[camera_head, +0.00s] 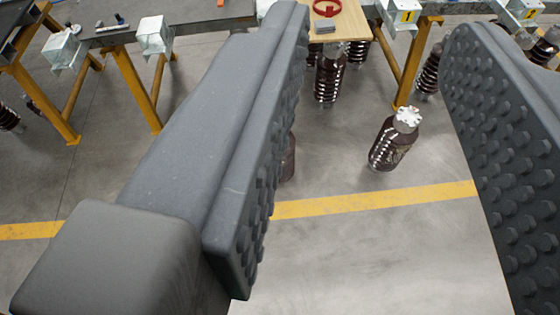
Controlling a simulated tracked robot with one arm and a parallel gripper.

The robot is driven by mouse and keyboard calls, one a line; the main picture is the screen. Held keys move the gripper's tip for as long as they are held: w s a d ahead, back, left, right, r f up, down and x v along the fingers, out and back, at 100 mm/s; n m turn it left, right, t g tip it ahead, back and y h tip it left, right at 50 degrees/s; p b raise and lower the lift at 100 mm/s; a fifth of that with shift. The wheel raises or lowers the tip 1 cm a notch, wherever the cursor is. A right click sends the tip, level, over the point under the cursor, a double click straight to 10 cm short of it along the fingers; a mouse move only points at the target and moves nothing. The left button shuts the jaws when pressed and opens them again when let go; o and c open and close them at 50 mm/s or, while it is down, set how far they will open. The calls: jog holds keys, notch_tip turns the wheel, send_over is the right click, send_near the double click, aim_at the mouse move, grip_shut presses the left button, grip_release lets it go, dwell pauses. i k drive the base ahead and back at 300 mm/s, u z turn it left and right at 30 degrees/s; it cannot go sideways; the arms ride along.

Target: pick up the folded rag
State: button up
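My gripper (376,40) is open, its two dark grey studded fingers wide apart with nothing between them. The left finger covers much of the middle of the view. I cannot identify a folded rag for sure. A small grey flat-looking item (325,26) lies on the wooden board (350,28) at the top, just beyond the left finger's tip. It is too small to tell whether it is cloth. A red ring-shaped thing (327,8) lies behind it.
Yellow-legged frames (141,86) with metal beams stand across the back. Brown ribbed insulators (329,78) stand under the board. Another insulator with a light cap (394,140) stands alone on the floor. A yellow line (375,199) crosses the floor. The near floor is clear.

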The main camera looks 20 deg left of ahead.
aim_at(327, 26)
jog(key=z, duration=0.55)
jog(key=i, duration=1.9)
jog(key=u, duration=0.55)
jog(key=i, duration=0.8)
jog(key=u, duration=0.55)
